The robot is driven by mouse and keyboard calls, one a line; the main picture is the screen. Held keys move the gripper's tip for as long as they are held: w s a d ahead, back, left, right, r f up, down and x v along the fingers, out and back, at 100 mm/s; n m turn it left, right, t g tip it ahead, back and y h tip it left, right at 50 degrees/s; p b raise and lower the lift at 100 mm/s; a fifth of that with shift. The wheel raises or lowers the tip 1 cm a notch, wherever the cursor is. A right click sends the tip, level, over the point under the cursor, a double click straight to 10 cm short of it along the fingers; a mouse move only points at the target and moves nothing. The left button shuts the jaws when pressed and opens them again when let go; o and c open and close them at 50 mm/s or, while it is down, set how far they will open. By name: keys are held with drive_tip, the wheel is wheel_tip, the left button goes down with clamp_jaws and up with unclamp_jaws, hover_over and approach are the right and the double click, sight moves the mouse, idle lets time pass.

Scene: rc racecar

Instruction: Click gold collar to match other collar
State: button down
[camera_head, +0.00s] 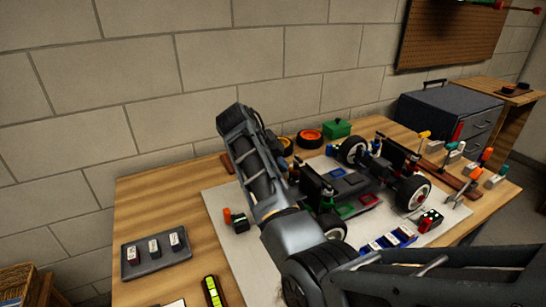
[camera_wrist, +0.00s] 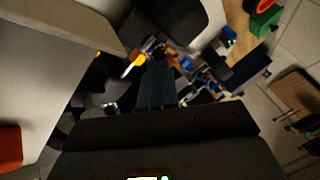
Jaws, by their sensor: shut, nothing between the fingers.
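The RC car (camera_head: 345,190) stands on a pale mat on the wooden table, with its wheels and dark shock towers visible. In the wrist view, my gripper (camera_wrist: 157,68) is shut and empty, pointing in among the car's dark parts. A small gold-yellow part (camera_wrist: 138,61), which looks like the gold collar, shows just left of the fingertips. I cannot tell whether the fingers touch it. The other collar cannot be made out clearly. In the head view, my arm covers the near left part of the car, and my fingertips are hidden.
A blue tray (camera_head: 390,240) lies in front of the car. A dark tray (camera_head: 155,253) with several small parts is at the left. Orange wheels (camera_head: 309,138) and a green box (camera_head: 337,127) stand behind. Tools on a wooden rack (camera_head: 455,170) are at the right.

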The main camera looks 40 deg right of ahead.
drive_tip(key=shift+x, duration=0.75)
